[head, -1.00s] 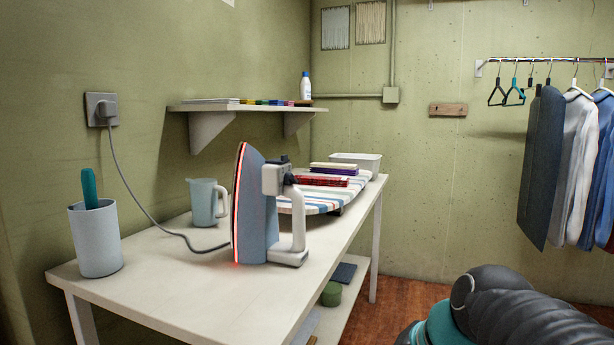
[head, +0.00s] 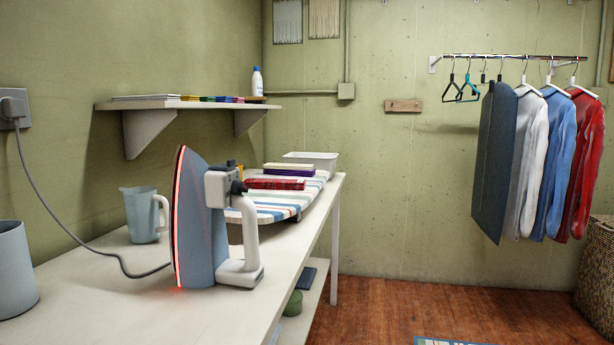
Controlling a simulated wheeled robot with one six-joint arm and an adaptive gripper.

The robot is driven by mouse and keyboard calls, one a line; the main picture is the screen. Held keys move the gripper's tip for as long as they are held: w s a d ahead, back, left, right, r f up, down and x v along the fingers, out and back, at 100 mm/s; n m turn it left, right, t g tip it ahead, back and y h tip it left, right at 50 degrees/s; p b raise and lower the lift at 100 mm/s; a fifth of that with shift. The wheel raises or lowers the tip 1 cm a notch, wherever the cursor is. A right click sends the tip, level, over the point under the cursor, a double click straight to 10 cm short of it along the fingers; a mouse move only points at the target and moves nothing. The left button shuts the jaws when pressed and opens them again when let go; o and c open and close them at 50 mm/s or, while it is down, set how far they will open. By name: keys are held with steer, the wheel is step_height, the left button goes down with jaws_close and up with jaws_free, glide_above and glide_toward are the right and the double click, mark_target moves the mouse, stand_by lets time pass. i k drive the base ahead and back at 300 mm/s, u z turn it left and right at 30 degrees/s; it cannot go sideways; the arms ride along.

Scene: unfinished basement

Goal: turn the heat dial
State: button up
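A blue-grey iron (head: 204,235) stands upright on its heel on the white table (head: 100,305), at the near middle. The edge of its soleplate glows red-orange along the left. A white handle (head: 245,245) is on its right side. A dark knob (head: 237,187) shows at the upper right of the iron's body; I cannot tell for sure whether it is the heat dial. A grey cord (head: 75,235) runs from the iron to a wall socket (head: 14,108). My gripper is not in view.
A grey-blue jug (head: 143,215) stands left behind the iron, and a grey cup (head: 14,270) at the left edge. A striped ironing board (head: 270,212) with folded cloths lies behind it. A shelf (head: 180,104) juts from the wall above. The floor right of the table is mostly clear.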

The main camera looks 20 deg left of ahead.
mark_target(237, 187)
steer(key=z, duration=0.05)
steer(key=i, duration=2.55)
steer(key=u, duration=3.7)
